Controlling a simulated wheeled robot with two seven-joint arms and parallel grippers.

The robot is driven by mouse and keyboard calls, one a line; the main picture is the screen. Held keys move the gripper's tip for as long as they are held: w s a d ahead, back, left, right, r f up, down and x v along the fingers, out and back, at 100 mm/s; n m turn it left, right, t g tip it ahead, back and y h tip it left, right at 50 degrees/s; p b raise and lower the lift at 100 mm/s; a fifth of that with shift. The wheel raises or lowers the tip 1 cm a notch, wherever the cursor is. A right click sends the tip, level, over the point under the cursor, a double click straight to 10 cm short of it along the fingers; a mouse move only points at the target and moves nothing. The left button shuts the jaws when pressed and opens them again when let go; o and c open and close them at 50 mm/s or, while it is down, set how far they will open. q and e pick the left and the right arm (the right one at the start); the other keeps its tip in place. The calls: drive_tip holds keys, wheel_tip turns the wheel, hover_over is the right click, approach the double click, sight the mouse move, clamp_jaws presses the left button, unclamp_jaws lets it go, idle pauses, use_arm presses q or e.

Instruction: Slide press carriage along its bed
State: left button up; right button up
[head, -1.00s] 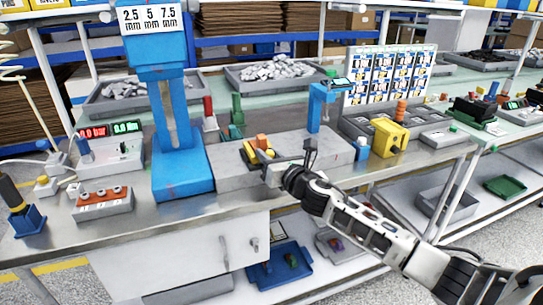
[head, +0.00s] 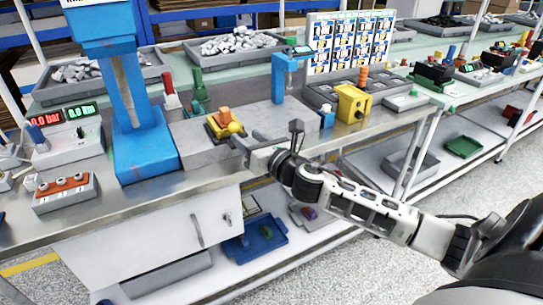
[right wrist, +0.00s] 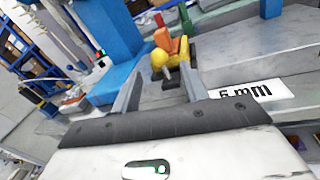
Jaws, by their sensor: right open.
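The press carriage (head: 222,126), a yellow piece with an orange block and a yellow knob, sits on the grey bed (head: 201,152), right of the blue press column (head: 143,143). In the right wrist view the carriage (right wrist: 174,50) shows just beyond and between my fingers, with a dark part low between them. My right gripper (head: 243,146) is open at the front of the carriage; it also shows in the right wrist view (right wrist: 161,77). I cannot tell whether a finger touches the carriage. My left gripper is not in view.
A "6 mm" label (right wrist: 252,91) lies right of the fingers. A blue stand (head: 280,80) and a yellow block (head: 352,103) stand to the right. Trays of grey parts (head: 238,43) are behind.

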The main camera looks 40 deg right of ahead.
drive_tip(key=s+b, duration=0.1)
drive_tip(key=s, duration=0.8)
drive_tip(key=shift+s+d, duration=0.15)
drive_tip(key=shift+d, duration=0.05)
